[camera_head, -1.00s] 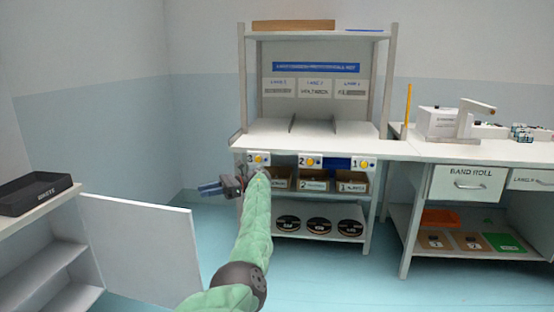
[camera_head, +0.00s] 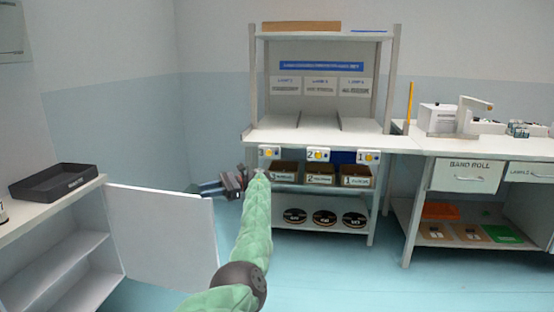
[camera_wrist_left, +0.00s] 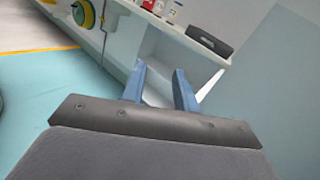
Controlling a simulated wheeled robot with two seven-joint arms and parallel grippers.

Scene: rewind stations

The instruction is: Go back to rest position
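My left gripper (camera_head: 212,189) reaches forward in the head view, its blue fingers pointing left, in front of the open area left of the middle bench. In the left wrist view its two blue fingers (camera_wrist_left: 160,88) stand apart with nothing between them. My left arm is covered in a green sleeve and comes up from the bottom of the head view. My right gripper is not in view.
A low cabinet at left has an open white door (camera_head: 162,238) and a black tray (camera_head: 52,184) on top. The middle bench (camera_head: 330,143) holds several bins and rolls. A side bench (camera_head: 470,152) stands at right. Blue floor (camera_head: 310,275) is clear in front.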

